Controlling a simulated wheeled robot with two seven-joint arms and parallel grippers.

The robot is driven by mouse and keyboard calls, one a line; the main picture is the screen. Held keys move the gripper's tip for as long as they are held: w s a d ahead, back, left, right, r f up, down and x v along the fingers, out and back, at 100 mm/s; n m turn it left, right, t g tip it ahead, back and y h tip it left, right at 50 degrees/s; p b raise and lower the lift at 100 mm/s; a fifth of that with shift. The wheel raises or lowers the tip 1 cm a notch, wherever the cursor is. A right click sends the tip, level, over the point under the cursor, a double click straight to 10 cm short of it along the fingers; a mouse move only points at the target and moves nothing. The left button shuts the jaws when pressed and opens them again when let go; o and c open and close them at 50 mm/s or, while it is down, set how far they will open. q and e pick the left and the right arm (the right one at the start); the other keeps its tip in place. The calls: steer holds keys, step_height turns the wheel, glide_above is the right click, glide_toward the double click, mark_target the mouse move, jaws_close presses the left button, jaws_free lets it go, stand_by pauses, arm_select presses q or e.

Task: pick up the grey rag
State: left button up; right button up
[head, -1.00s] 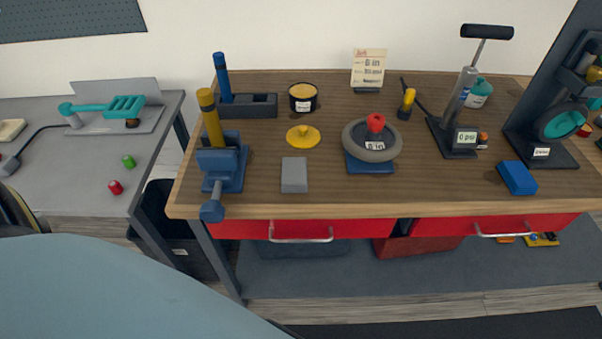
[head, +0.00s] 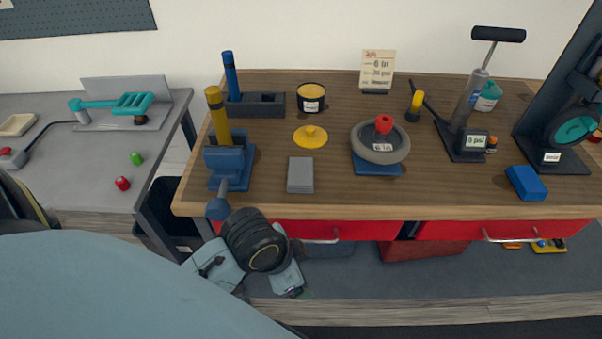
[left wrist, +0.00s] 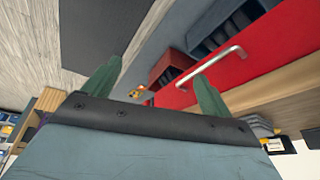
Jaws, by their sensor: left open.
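The grey rag (head: 300,175) looks like a flat, folded rectangle. It lies on the wooden workbench (head: 330,206) near the front edge, right of the blue vise (head: 229,166). My left gripper comes in low in front of the bench, below and a little to the left of the rag in the head view; its fingers are mostly hidden there. In the left wrist view the two green fingers of my left gripper (left wrist: 157,77) are spread apart with nothing between them. I cannot make out the rag for certain in that view. My right gripper is not in view.
A yellow lid (head: 310,137) lies behind the rag, and a wheel on a blue stand (head: 380,142) is to its right. Red drawers with a metal handle (left wrist: 212,68) are under the bench top. A side table (head: 80,170) stands at left.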

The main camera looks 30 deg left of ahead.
arm_select(q)
steer(key=w+d+r+m+h, duration=0.1)
steer(key=w+d+r+m, duration=0.2)
steer(key=w+m, duration=0.45)
step_height(320, 180, up, 14)
steer(key=m+g+y, duration=0.3)
steer(key=m+g, duration=0.1)
steer(key=m, duration=1.1)
glide_above(301, 170)
step_height(301, 170, down, 13)
steer(key=shift+f+b, duration=0.1)
steer(key=shift+b, duration=0.6)
steer(key=shift+c, duration=0.3)
steer(key=c, duration=1)
